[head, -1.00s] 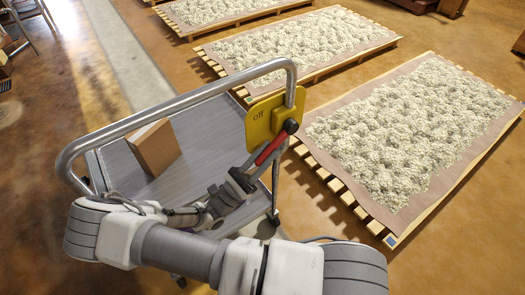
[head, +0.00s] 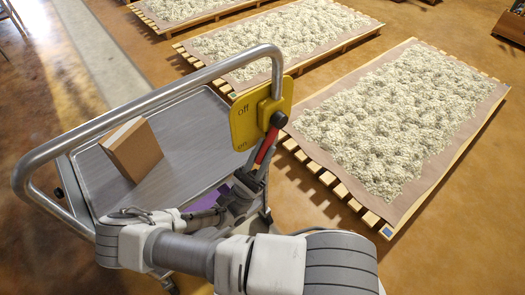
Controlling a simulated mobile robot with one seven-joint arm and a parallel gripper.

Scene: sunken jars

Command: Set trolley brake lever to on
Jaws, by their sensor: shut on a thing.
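The trolley (head: 185,150) stands in front of me with a grey deck and a tubular metal handle (head: 150,103). A yellow brake plate (head: 243,122) is fixed to the handle's right upright, marked "off" above and "on" below. The brake lever (head: 267,146), red with a black pivot at its top, hangs from the plate and points down and slightly left, nearer the "on" mark. My gripper (head: 251,178) is shut on the lever's lower end, whose tip it hides.
A brown box (head: 134,150) stands tilted on the trolley deck. Slatted pallets with pale fluffy material (head: 390,120) lie on the floor to the right and behind.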

